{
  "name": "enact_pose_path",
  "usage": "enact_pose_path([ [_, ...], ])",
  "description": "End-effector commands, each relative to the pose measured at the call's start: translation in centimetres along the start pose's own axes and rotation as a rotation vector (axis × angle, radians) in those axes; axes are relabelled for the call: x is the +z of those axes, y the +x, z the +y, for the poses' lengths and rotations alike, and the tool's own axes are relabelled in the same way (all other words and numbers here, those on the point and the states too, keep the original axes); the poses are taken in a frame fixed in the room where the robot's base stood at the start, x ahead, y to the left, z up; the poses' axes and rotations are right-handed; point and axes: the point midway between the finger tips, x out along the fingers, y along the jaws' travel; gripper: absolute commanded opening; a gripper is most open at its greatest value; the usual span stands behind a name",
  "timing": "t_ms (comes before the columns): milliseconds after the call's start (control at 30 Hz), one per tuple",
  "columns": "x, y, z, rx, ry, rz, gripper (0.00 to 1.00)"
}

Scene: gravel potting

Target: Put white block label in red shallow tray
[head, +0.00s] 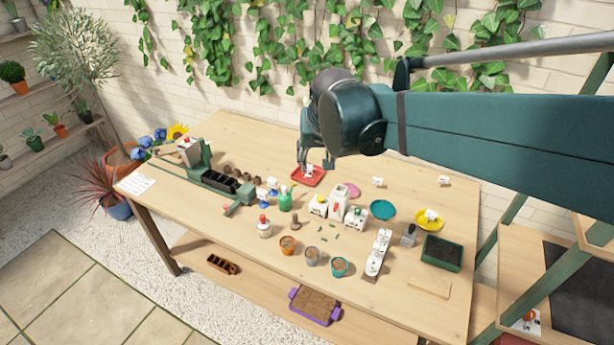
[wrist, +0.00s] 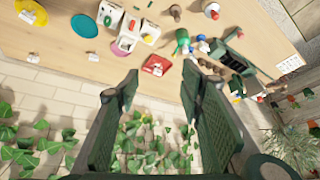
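The red shallow tray (head: 313,183) lies on the wooden table near its back edge, with a small white block label (head: 309,172) in it. In the wrist view the red tray (wrist: 150,61) shows beyond the fingertips, with the white label (wrist: 157,70) on its near part. My gripper (head: 315,165) is above the tray in the head view, its fingers pointing down. In the wrist view my gripper (wrist: 161,76) has its two fingers wide apart with nothing between them. The fingers partly cover the tray in the head view.
Other small white labels (head: 377,181) (head: 444,181) stand at the back right. A yellow saucer (head: 438,224) holds a white piece, and a teal saucer (head: 382,210) is empty. White containers (head: 337,205) and a green bottle (head: 285,201) stand in front of the tray.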

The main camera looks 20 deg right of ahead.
Motion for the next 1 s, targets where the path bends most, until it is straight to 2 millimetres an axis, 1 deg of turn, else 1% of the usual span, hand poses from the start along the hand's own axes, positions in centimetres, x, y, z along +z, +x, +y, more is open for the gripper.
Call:
enact_pose_path([
  [33, 0.9, -0.6, 0.2, -0.005, -0.009, 0.004, 0.38],
  [400, 6.9, -3.9, 0.9, -0.045, -0.095, 0.039, 0.38],
  [700, 11.9, -5.5, 1.5, -0.075, -0.162, 0.070, 0.38],
  [900, 15.1, -6.2, 1.9, -0.093, -0.205, 0.092, 0.38],
  [1000, 16.4, -6.3, 2.0, -0.100, -0.222, 0.100, 0.38],
])
